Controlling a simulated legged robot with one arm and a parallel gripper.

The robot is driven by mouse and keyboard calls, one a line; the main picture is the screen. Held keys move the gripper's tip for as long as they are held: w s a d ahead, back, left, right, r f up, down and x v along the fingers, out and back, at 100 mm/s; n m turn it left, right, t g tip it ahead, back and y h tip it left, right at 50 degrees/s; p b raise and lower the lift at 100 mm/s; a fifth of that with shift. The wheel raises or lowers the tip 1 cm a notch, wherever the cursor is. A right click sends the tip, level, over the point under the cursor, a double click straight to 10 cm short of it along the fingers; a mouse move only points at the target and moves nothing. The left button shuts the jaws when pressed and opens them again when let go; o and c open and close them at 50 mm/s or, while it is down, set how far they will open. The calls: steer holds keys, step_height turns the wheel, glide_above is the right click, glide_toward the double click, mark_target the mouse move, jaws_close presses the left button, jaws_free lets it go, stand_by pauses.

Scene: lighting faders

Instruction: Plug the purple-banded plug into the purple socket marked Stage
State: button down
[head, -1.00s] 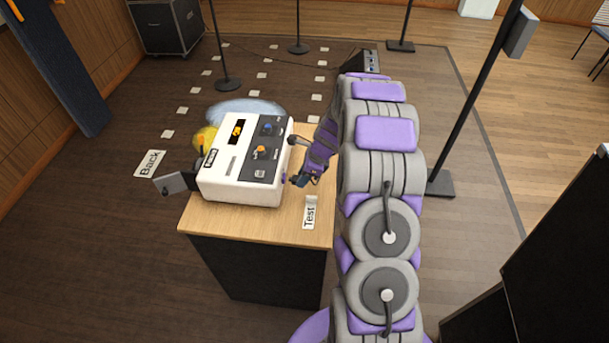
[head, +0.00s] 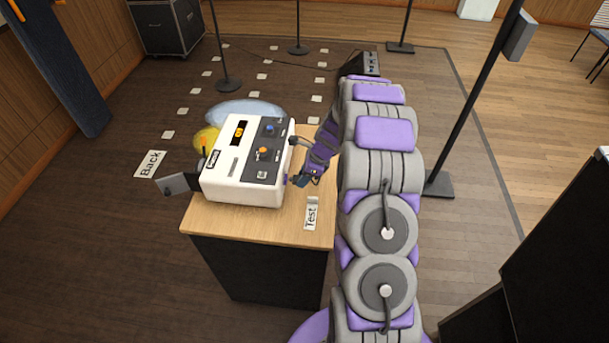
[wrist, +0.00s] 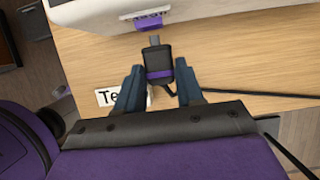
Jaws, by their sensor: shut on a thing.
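The purple-banded plug (wrist: 159,62) is black with a purple band and a short metal tip. My gripper (wrist: 158,78) is shut on it, one blue-grey finger on each side. The purple socket (wrist: 149,24) is on the near side of the white console (wrist: 80,10), under a small label too blurred to read. The plug tip points at the socket, with a small gap between them. In the head view my gripper (head: 302,180) is at the right side of the console (head: 240,190); the plug is too small to make out there.
The console stands on a wooden table (head: 210,222). A white card reading "Test" (head: 311,215) lies at its front right. A dark cable (wrist: 260,95) crosses the tabletop to the right. A grey flap (head: 175,184) sticks out left of the console. A black stand (head: 440,184) is to the right.

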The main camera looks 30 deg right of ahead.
steer(key=shift+s+d+p, duration=0.15)
steer(key=shift+s+p, duration=0.05)
steer(key=shift+p, duration=0.2)
steer(key=shift+s, duration=0.1)
steer(key=shift+w+a+p, duration=0.75)
steer(key=shift+a+p, duration=0.3)
steer(key=shift+p, duration=1)
stand_by(2.3)
steer(key=c, duration=1.1)
jaws_free()
steer(key=shift+o, duration=1.4)
steer(key=shift+w+a, duration=0.1)
steer(key=shift+a, duration=0.1)
steer(key=shift+o, duration=1)
steer(key=shift+d, duration=0.1)
